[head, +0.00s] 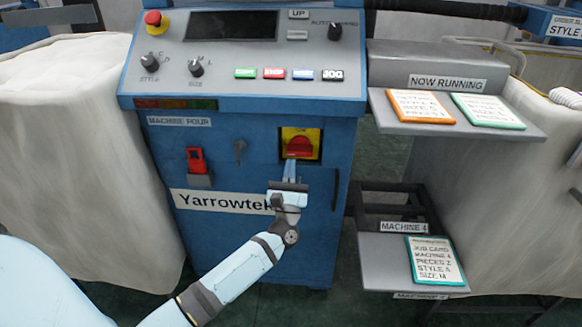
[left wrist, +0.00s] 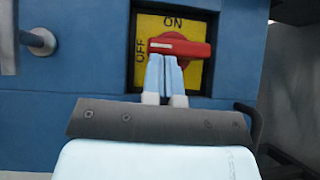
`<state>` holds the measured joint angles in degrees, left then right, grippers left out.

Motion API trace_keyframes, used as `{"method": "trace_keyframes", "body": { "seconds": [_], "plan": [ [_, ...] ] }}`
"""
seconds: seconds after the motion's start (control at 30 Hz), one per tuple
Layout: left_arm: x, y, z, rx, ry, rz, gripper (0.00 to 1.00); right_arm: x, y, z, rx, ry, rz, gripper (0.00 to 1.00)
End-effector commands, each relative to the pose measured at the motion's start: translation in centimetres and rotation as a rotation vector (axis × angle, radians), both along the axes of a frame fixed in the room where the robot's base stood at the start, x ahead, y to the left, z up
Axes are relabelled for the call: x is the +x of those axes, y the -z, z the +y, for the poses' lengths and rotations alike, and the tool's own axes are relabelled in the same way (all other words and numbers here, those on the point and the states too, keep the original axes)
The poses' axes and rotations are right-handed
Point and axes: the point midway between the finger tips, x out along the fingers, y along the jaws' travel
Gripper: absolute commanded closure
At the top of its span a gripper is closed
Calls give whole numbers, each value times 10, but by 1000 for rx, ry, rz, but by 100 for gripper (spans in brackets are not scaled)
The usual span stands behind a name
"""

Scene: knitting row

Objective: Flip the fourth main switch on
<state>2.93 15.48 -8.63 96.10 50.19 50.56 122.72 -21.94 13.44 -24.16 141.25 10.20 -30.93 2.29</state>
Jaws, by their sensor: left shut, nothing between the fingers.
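The main switch is a red rotary handle (head: 300,147) on a yellow plate (head: 313,134), set in the front of the blue cabinet labelled MACHINE FOUR. In the left wrist view the red handle (left wrist: 185,47) lies horizontal, with its white-marked end at the OFF lettering on the left. ON is printed at the top of the yellow plate (left wrist: 194,76). My left gripper (head: 290,165) is shut and empty. Its fingertips (left wrist: 165,58) are just below the handle, left of its middle; I cannot tell whether they touch it. My right gripper is not in view.
The cabinet's sloped panel (head: 245,55) has knobs, coloured buttons and a red emergency stop (head: 153,20). A red padlock-like part (head: 196,160) and a small handle (head: 239,150) are left of the switch.

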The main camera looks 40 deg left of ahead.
Motion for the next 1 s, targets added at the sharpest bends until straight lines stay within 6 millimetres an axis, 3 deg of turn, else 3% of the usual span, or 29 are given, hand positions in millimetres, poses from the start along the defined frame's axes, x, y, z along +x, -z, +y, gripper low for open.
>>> {"method": "trace_keyframes", "body": {
  "seconds": [0.67, 0.83, 1.0],
  "plan": [
    [-3, -5, 4, 118, 0, 70, 100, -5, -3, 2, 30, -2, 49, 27],
    [-4, -9, 6, 189, 0, 114, 100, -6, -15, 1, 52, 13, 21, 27],
    [-6, -15, 9, 301, 0, 182, 100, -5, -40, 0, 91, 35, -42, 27]
  ]
}}
